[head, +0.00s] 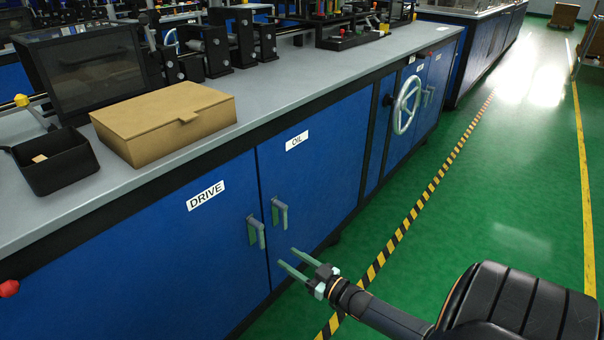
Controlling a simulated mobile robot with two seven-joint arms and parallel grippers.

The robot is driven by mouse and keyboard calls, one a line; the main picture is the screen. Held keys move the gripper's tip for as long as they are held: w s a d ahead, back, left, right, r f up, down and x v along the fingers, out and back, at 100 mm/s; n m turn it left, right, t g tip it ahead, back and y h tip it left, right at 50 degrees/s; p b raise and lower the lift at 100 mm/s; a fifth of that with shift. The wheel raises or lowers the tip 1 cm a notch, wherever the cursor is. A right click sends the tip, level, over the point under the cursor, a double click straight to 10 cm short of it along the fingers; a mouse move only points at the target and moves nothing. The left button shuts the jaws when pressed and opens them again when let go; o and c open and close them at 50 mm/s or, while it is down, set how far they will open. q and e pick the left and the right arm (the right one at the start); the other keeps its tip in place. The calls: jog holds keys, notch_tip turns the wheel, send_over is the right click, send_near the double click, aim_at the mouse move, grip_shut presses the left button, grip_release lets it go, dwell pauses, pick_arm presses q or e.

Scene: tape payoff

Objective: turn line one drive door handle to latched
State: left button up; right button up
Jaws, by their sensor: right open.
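The blue door labelled DRIVE (206,196) is at the front of the near cabinet. Its handle (257,232) is a grey-green lever near the door's right edge, and the lever points downward. The door looks flush with the cabinet front. My right gripper (287,257) is open and empty, with two thin greenish fingers pointing left toward the cabinet. It is to the lower right of the drive handle and appears apart from it. My left gripper is not in view.
The OIL door (312,175) has a similar handle (279,212) just right of the drive handle. A handwheel (406,105) stands out farther right. A cardboard box (165,120) and a black bin (54,163) sit on the grey worktop. Green floor (480,200) is clear.

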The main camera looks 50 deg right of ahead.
jog(key=shift+s+d+p, duration=0.1)
jog(key=shift+s+p, duration=0.2)
jog(key=shift+s, duration=1.45)
